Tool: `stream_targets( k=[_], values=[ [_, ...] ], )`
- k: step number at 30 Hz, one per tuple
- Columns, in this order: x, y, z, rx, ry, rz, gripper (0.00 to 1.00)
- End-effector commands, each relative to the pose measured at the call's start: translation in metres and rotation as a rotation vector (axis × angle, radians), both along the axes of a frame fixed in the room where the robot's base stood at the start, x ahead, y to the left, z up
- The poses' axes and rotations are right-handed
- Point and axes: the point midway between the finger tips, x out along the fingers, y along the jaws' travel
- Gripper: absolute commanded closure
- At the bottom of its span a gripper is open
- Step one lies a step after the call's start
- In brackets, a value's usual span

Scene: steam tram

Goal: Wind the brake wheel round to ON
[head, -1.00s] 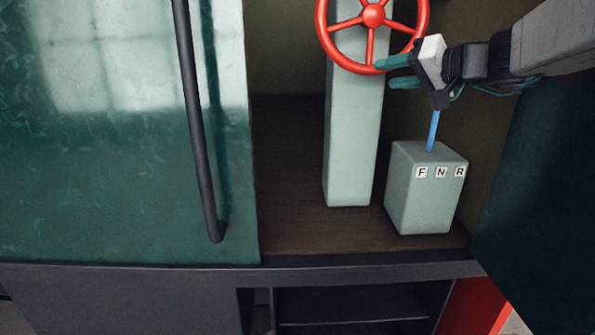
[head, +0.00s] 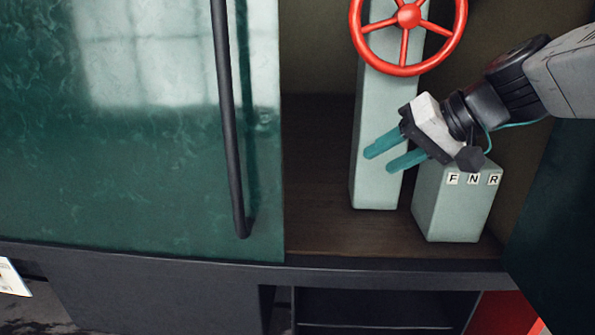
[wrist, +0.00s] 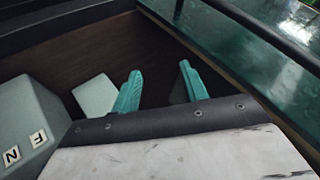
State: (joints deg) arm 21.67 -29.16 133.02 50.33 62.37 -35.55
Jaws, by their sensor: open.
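The red brake wheel (head: 402,70) is mounted on a pale grey-green post (head: 368,180) and is cut off by the top edge of the head view. My gripper (head: 385,158) is below the wheel and apart from it, in front of the post. Its two teal fingers are open with nothing between them. In the wrist view the gripper (wrist: 158,88) is also open and empty, and the wheel is not in view. No ON marking is visible.
A box marked F, N, R (head: 453,212) stands right of the post, just below my gripper. It also shows in the wrist view (wrist: 25,110). A green glossy panel with a dark vertical rail (head: 230,130) is at left. Bare brown floor (head: 318,215) lies between.

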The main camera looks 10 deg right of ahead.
Motion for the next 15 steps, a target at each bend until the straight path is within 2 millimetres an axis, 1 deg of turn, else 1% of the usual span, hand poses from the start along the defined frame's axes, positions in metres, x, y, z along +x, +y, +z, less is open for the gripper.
stream_targets(
  k=[3,6,10,15],
  values=[
    [-0.014,0.007,-0.011,-0.032,0.048,0.021,0.56],
    [-0.022,0.010,-0.018,-0.052,0.079,0.032,0.56],
    [-0.028,0.012,-0.023,-0.068,0.101,0.039,0.56],
    [-0.030,0.013,-0.025,-0.073,0.108,0.039,0.56]
  ],
)
